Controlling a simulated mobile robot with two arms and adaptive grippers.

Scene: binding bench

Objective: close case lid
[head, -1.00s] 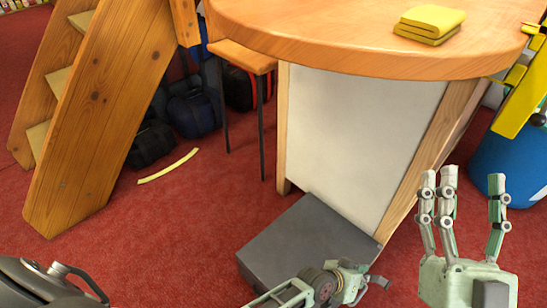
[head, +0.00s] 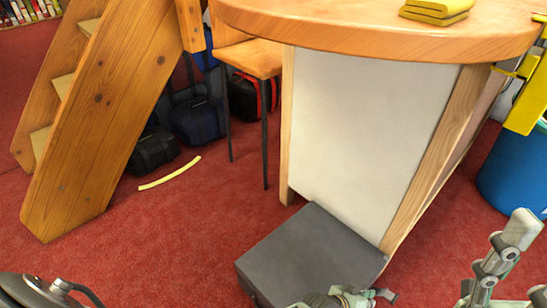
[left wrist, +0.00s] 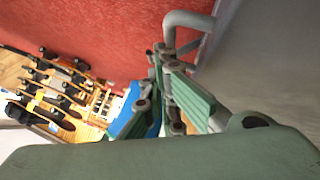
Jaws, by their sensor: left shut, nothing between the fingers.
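The dark grey case (head: 310,252) lies on the red floor against the white panel of the round-topped bench. Its flat top is in view, but I cannot tell whether a gap remains under the lid. My left gripper (head: 345,297) is at the case's near edge, low in the head view and partly cut off by the frame. In the left wrist view its green fingers (left wrist: 170,85) are together and empty, beside a grey surface. My right gripper (head: 498,262) is at the lower right, largely out of frame. Its opening is not visible.
A stool (head: 250,60), wooden steps (head: 100,110) and dark bags (head: 195,120) stand at the left. A blue bin (head: 515,170) is at the right.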

